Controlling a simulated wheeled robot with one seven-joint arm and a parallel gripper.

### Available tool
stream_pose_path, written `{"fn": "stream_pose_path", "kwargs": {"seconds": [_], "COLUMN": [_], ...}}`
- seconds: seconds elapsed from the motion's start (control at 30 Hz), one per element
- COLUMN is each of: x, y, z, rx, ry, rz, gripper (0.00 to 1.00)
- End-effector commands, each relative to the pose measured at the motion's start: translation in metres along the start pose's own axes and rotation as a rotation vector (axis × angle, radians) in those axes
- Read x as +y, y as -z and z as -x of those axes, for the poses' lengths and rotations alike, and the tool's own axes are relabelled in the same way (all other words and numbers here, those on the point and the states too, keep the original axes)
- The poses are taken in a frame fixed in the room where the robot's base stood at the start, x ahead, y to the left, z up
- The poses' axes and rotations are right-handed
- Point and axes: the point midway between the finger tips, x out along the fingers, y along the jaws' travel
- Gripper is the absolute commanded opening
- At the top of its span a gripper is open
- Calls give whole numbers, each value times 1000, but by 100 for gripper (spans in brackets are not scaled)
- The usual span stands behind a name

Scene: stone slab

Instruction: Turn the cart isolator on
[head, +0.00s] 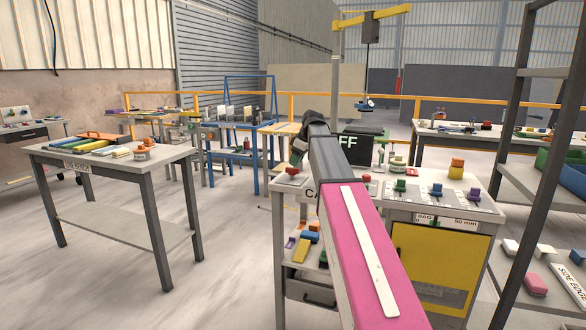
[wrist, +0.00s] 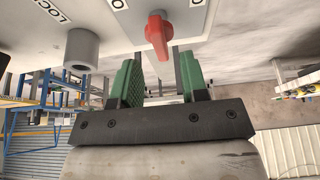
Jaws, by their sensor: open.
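The isolator's red rotary handle (wrist: 158,35) stands out from a pale panel (wrist: 115,22) in the wrist view. The panel carries "O" marks near the handle and lettering starting "LOC" beside a grey cylinder (wrist: 81,48). My gripper (wrist: 158,78) is open, its green-padded fingers apart and empty. The handle lies just beyond the fingertips, roughly in line with the gap; contact cannot be told. In the head view, a small red knob (head: 292,171) sits on the cart top (head: 285,186), just below my gripper (head: 297,156), which my arm partly hides.
The cart top also holds green (head: 400,186) and blue (head: 437,190) fixtures on the right. A grey table (head: 110,160) with coloured blocks stands left. A dark-framed shelf (head: 525,150) rises close on the right. Open floor lies between the left table and the cart.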

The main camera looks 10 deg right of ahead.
Motion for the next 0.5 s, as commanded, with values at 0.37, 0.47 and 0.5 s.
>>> {"fn": "stream_pose_path", "kwargs": {"seconds": [0.37, 0.47, 0.5], "x": [0, 0, 0], "y": [0, 0, 0], "z": [-37, -38, -38], "rx": [-1, 0, 0], "ry": [0, 0, 0], "rz": [0, 0, 0], "gripper": [40, 40, 40]}}
